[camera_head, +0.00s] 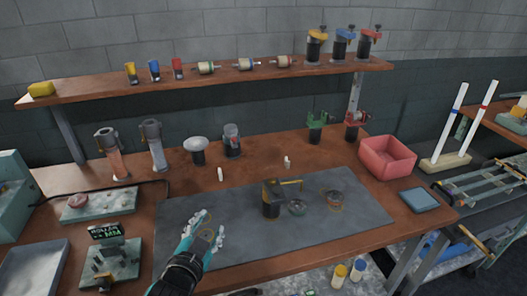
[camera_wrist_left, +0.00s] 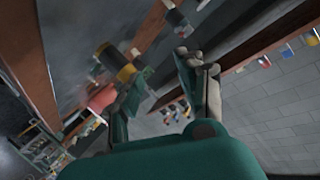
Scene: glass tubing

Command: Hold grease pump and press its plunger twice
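The grease pump (camera_head: 271,202), a dark cylinder with a brass-coloured top and a spout pointing right, stands upright on the grey mat (camera_head: 345,222). My left gripper (camera_head: 209,228) is over the front left of the mat, left of the pump and apart from it. Its fingers are spread and nothing is between them. In the left wrist view the open fingers (camera_wrist_left: 165,85) also show, with a blurred black and yellow object beyond the left finger; I cannot tell for certain what it is. My right gripper is not in view.
A red bin (camera_head: 387,158) and a blue pad (camera_head: 419,200) are at the right. Fixtures (camera_head: 112,255) and a tray (camera_head: 35,270) fill the left. A loaded shelf (camera_head: 215,77) runs behind.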

